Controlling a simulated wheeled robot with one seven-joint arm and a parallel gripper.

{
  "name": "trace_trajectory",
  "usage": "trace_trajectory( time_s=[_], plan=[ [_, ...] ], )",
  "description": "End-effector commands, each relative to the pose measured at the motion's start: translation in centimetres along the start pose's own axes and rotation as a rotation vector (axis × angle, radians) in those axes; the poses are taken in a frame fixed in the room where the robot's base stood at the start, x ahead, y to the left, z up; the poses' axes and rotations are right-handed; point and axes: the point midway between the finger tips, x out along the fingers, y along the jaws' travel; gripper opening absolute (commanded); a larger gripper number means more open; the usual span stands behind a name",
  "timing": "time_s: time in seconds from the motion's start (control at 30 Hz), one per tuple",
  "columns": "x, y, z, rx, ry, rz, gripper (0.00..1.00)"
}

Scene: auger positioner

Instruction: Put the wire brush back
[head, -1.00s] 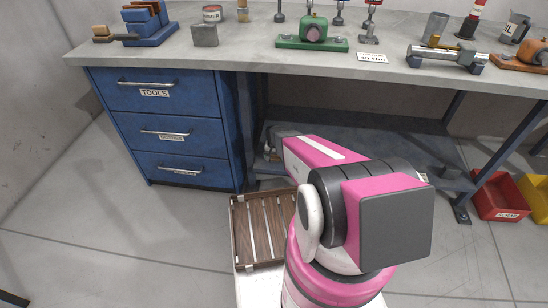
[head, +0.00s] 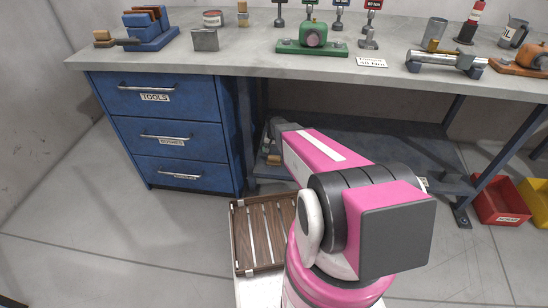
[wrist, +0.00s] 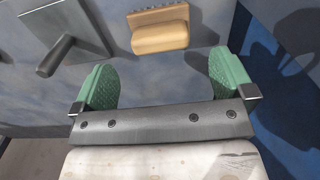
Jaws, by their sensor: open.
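In the wrist view, a tan wooden block with a toothed or bristled edge (wrist: 160,28), which looks like the wire brush, lies on the grey-blue lower shelf. My gripper (wrist: 163,80) is open and empty, its green pads wide apart. The block lies beyond the fingertips, roughly centred between them and apart from both. In the head view, a small tan piece (head: 273,160) shows on the lower shelf (head: 350,140) below my gripper's end. My arm hides part of that shelf. On the bench top, a blue rack (head: 150,37) holds several brown blocks.
A grey plate with a dark handle (wrist: 63,55) lies left of the block. The blue drawer cabinet (head: 165,130) stands left of the shelf. Another tan block with a dark handle (head: 105,38) lies beside the rack.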

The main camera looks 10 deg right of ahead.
Motion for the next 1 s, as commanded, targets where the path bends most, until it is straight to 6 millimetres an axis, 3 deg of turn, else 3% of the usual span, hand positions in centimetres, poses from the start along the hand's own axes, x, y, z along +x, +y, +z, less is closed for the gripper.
trace_trajectory(
  time_s=[0.1,0.27,0.37,0.47,0.7,0.83,1.0],
  plan=[
    [-1.9,0.0,0.1,0.0,0.0,0.0,1.0],
    [-3.2,0.0,0.1,0.0,0.0,0.0,1.0],
    [-4.8,0.4,1.2,-0.014,0.0,0.0,1.0],
    [-8.4,1.4,4.3,-0.055,0.003,-0.001,1.0],
    [-18.9,4.9,14.8,-0.213,0.005,-0.002,1.0],
    [-22.3,6.1,18.6,-0.277,0.005,-0.002,1.0],
    [-23.8,6.7,20.3,-0.313,0.005,-0.002,1.0]
  ],
)
